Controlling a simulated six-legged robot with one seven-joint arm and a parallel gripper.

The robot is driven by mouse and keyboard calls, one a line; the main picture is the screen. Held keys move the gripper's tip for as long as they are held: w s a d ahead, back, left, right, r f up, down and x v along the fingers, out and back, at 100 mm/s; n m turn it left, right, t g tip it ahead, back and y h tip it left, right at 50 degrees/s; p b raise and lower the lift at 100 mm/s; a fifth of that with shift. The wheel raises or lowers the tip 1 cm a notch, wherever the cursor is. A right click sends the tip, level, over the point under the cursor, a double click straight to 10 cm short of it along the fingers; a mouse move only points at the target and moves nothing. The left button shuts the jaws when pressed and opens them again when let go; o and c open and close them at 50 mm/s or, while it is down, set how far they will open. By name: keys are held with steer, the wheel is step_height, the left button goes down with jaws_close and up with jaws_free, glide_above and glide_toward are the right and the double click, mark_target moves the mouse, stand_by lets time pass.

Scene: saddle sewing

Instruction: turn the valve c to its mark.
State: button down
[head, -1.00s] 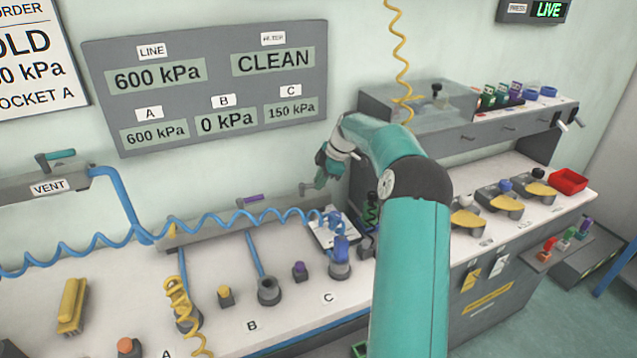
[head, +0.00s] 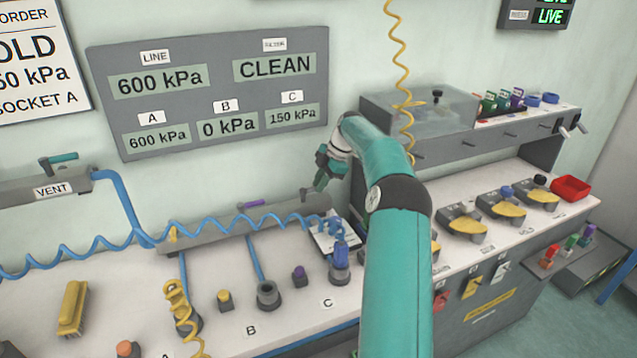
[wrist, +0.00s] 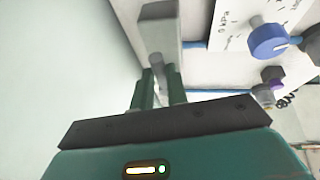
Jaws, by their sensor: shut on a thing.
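Valve c (head: 306,194) stands at the right end of the grey manifold bar (head: 215,236), above the C position. Its handle is small in the head view, and its mark cannot be made out. My gripper (head: 314,186) is at this valve, with its fingers down around the handle. In the wrist view the green fingers (wrist: 158,88) are shut on a slim grey stem beneath a pale grey block (wrist: 160,28). The gauge panel (head: 205,92) reads 150 kPa for C, 600 kPa for A and 0 kPa for B.
A blue coiled hose (head: 205,222) runs along the bar to a blue plug (head: 340,257) in socket C. A clipboard (head: 325,243) lies behind the plug. A yellow coil (head: 402,90) hangs right of my gripper, near a shelf unit (head: 450,150).

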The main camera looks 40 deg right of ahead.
steer(key=c, duration=1.4)
jaws_free()
steer(key=shift+r, duration=0.1)
steer(key=shift+r, duration=0.3)
step_height(320, 180, up, 2)
steer(key=shift+r, duration=0.15)
steer(key=s+a+r, duration=0.2)
steer(key=s+r, duration=0.1)
steer(key=s, duration=0.1)
steer(key=s+a+r, duration=0.3)
steer(key=s, duration=0.1)
steer(key=s+a+r, duration=0.2)
steer(key=s+r, duration=0.2)
steer(key=shift+a, duration=0.2)
